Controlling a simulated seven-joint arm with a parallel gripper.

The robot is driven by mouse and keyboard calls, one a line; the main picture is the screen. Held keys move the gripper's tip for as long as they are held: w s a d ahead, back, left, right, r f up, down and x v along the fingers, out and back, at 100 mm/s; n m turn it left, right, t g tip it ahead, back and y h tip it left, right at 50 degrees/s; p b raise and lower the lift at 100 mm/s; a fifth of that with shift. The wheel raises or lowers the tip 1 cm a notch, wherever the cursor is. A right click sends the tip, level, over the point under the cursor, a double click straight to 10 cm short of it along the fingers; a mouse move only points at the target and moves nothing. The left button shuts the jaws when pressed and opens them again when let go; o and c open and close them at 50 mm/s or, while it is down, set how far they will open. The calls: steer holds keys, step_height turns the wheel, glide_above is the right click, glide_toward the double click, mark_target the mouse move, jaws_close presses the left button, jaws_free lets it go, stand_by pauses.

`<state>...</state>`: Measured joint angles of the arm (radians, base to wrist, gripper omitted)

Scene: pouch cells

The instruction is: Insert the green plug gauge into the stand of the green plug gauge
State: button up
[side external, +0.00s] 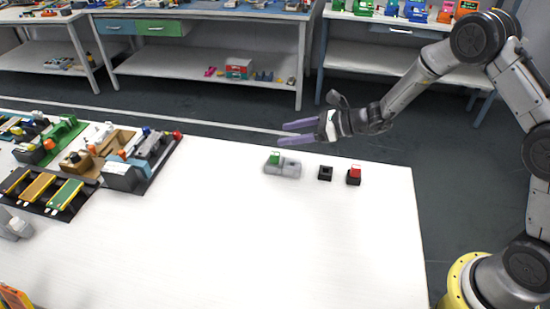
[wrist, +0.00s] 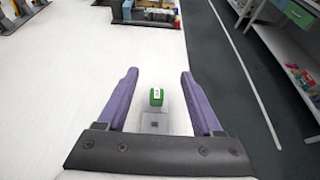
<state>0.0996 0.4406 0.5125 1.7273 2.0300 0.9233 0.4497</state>
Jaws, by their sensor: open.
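The green plug gauge (side external: 273,158), a small green block, sits upright at the left end of a light grey block (side external: 290,170) on the white table. In the wrist view the green plug gauge (wrist: 156,97) bears a white label, and the grey block (wrist: 156,123) has a small dark opening at its near end. A small black stand (side external: 325,173) with an open top is just right of the grey block. My gripper (side external: 281,134), with purple fingers, is open and empty above the table's far edge. In the wrist view, the gauge appears between the fingers (wrist: 159,72), but apart from them.
A red piece in a dark block (side external: 354,175) stands right of the black stand. A crowded fixture board (side external: 122,170) with colored parts fills the table's left. The front and middle of the white table (side external: 250,245) are clear. Shelved benches (side external: 215,65) stand behind.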

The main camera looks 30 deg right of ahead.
mark_target(276, 154)
step_height(276, 154, down, 4)
steer(key=shift+r, duration=0.2)
step_height(276, 154, down, 3)
steer(key=shift+r, duration=0.15)
steer(key=shift+x, duration=1)
steer(key=shift+w+a+f, duration=0.3)
steer(key=shift+w, duration=0.05)
jaws_close()
